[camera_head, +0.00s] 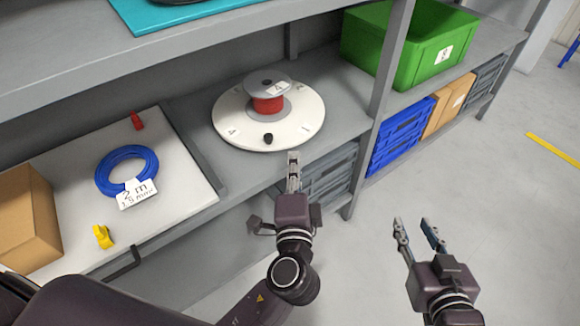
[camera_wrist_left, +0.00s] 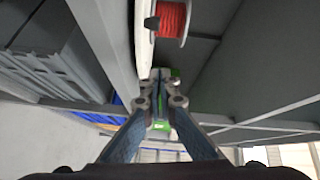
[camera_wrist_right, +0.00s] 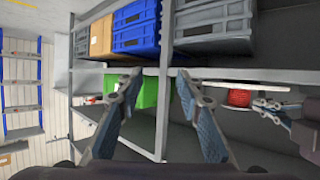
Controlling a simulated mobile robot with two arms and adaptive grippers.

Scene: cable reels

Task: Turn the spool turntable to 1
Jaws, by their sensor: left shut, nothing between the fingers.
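The spool turntable (camera_head: 235,125) is a white round disc on the grey shelf, with printed marks around its rim and a small black knob (camera_head: 268,138) near its front edge. A grey spool with red cable (camera_head: 268,103) stands on it and carries a white label. My left gripper (camera_head: 294,156) is shut and empty just in front of the disc, close to the knob. In the left wrist view its fingertips (camera_wrist_left: 160,80) are together beside the disc's edge, with the knob and red spool above. My right gripper (camera_head: 415,222) is open and empty over the floor, away from the shelf.
A white board (camera_head: 75,165) left of the turntable holds a blue cable coil (camera_head: 115,165) with a label, and red and yellow pieces. A shelf post (camera_head: 388,60) stands right of the turntable. A green crate (camera_head: 425,50) is beyond it. Floor at right is clear.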

